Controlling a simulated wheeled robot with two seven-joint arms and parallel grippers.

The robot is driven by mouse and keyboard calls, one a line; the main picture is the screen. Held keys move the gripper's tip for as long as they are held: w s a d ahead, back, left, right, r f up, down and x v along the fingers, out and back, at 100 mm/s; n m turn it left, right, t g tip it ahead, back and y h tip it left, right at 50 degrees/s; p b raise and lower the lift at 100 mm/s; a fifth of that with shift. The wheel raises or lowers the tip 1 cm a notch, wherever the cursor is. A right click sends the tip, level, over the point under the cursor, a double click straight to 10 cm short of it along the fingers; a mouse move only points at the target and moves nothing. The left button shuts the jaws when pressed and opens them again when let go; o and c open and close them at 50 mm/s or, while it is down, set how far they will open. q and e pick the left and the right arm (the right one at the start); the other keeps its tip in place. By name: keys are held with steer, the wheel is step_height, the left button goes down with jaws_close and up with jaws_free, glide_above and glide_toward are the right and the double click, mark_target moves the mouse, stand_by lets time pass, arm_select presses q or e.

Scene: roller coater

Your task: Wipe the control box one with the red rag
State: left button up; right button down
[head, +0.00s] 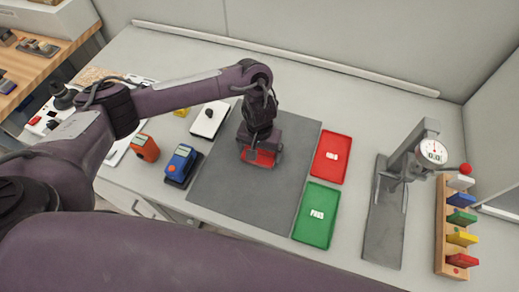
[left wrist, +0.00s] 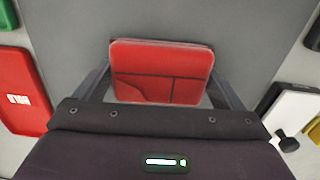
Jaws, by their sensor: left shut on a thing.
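My left gripper (head: 260,153) is over the grey mat and is shut on the red rag (head: 265,159), which shows below its fingers. In the left wrist view, the red rag (left wrist: 162,72) looks like a folded red pad with dark lines, held between the fingers of my left gripper (left wrist: 160,85). I cannot tell whether it touches the mat. A white box with a black knob (head: 208,119) stands just left of the mat and may be control box one; no label can be read. It also shows at the right of the left wrist view (left wrist: 296,108). My right gripper is not in view.
The grey mat (head: 230,195) is otherwise clear. A blue device (head: 181,162) and an orange device (head: 145,148) stand to its left. A red tray (head: 331,158) and a green tray (head: 317,214) lie to its right, then a dial gauge stand (head: 385,225) and a wooden rack (head: 445,235).

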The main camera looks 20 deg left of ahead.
arm_select(q)
steer(key=shift+f, duration=0.15)
steer(key=o, duration=0.6)
